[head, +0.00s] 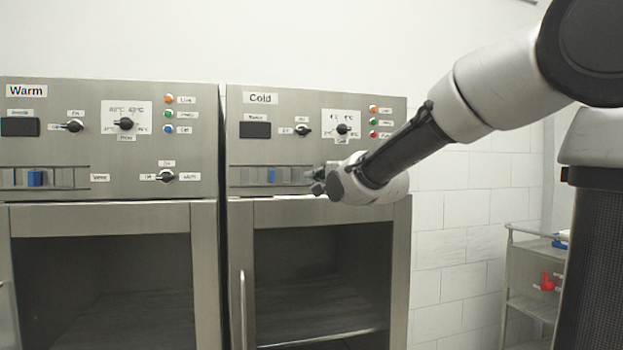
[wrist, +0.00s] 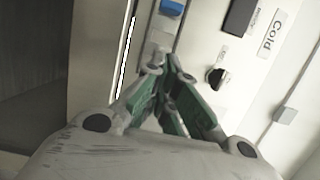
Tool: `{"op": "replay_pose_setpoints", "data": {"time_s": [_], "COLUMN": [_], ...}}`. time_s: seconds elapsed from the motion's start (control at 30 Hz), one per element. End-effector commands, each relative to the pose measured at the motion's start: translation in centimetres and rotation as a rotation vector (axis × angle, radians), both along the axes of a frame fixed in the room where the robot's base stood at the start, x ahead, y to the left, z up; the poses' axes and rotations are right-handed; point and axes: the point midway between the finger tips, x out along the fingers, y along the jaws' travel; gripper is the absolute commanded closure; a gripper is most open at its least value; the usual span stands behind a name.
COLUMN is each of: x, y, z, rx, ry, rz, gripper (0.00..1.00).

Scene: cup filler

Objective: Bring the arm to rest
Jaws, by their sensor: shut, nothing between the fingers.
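My arm reaches in from the upper right in the head view. My gripper (head: 318,181) is at its end, in front of the Cold machine (head: 370,208), near the right end of its slider strip. In the wrist view my gripper (wrist: 163,72) points at the panel with its green-padded fingers together at the tips and nothing between them. A blue slider (wrist: 171,8) shows beyond the tips, apart from them. The same blue slider (head: 271,175) is left of my gripper in the head view. My gripper and wrist hide the right part of the panel's lower strip.
The Warm machine (head: 80,188) stands on the left, with knobs, lights and a blue slider (head: 35,178). Both cabinets have dark window fronts below the panels. A shelf cart (head: 530,302) with a red item (head: 547,283) stands at the lower right, beside a tiled wall.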

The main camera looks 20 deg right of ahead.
Motion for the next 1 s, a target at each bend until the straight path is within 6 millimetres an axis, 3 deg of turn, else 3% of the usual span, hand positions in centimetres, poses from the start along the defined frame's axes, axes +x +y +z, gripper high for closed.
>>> {"op": "replay_pose_setpoints", "data": {"time_s": [0.47,0.6,0.67,0.77,0.8,0.9,1.0], "x": [-0.2,-0.2,-0.3,-2.2,-4.0,-10.3,-17.6], "y": [0.0,-0.1,-0.2,-0.9,-1.5,-4.0,-6.8], "z": [0.0,-0.9,-2.9,-9.7,-12.4,-17.6,-21.1], "rx": [-0.002,-0.121,-0.258,-0.589,-0.737,-1.055,-1.28], "ry": [0.0,0.009,0.059,0.23,0.305,0.469,0.597], "rz": [0.0,0.001,0.008,0.081,0.139,0.319,0.532], "gripper": [1.0,1.0,1.0,1.0,1.0,1.0,1.0]}}
